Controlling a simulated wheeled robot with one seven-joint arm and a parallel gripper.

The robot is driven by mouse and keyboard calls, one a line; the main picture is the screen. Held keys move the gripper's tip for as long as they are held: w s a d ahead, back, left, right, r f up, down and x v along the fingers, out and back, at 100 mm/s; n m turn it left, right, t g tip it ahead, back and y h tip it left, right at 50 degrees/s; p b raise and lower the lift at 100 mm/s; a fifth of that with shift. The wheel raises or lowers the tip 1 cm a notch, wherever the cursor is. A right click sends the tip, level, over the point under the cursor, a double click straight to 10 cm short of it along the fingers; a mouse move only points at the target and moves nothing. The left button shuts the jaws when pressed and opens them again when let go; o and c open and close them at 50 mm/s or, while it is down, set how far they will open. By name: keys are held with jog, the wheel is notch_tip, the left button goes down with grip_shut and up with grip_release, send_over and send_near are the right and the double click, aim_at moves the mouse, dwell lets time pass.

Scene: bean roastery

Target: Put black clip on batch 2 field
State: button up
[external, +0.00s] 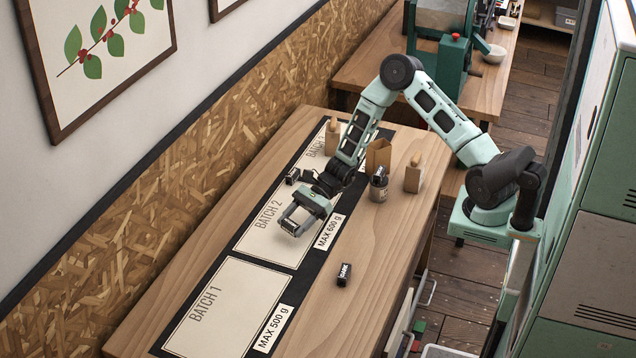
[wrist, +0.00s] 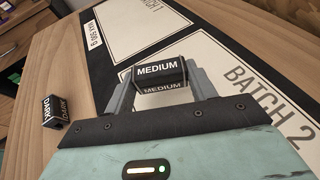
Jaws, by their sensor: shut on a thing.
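My gripper (external: 298,226) is shut on a black clip (wrist: 160,73) labelled MEDIUM, held between the two fingers in the wrist view. In the external view my gripper hides most of this clip. It is low over the cream batch 2 field (external: 268,240); I cannot tell whether the clip touches the surface. The batch 2 field also shows in the wrist view (wrist: 262,92). Another black clip, labelled DARK (external: 344,274), lies on the bare wood to the right of the fields; it shows at the left of the wrist view (wrist: 56,112).
The batch 1 field (external: 225,305) is empty. A small black object (external: 292,175) lies near the far end of batch 2. A jar (external: 379,188) and paper bags (external: 413,174) stand at the right. Bare wood (external: 375,310) is clear at the front right.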

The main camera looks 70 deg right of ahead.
jog(key=shift+f, duration=1.9)
jog(key=shift+f, duration=0.2)
jog(key=o, duration=1)
jog(key=shift+c, duration=0.2)
jog(key=shift+r, duration=0.15)
